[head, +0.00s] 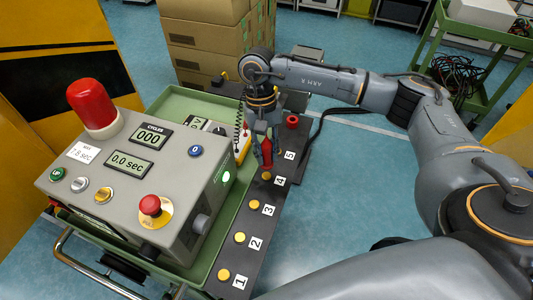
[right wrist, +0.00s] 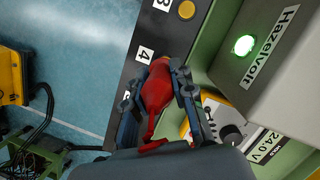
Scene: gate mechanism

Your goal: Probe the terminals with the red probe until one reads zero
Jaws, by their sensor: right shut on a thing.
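My right gripper (head: 265,148) is shut on the red probe (head: 266,155), which points down at the yellow terminal 4 (head: 267,177). I cannot tell whether the tip touches it. In the right wrist view the probe (right wrist: 157,88) sits between both fingers and hides terminal 4 beside its label. Terminals 1 (head: 223,275), 2 (head: 239,238) and 3 (head: 253,205) are in line on the dark strip; terminal 5 is hidden. The yellow-edged meter (head: 242,149) is partly hidden; its display (right wrist: 266,146) reads 24.0 V in the right wrist view. My left gripper is not in view.
A grey control box (head: 130,185) with a red lamp, buttons and a lit green light stands left of the strip on a green cart. A red ring-like piece (head: 292,121) is at the strip's far end. Cardboard boxes (head: 212,45) stand behind.

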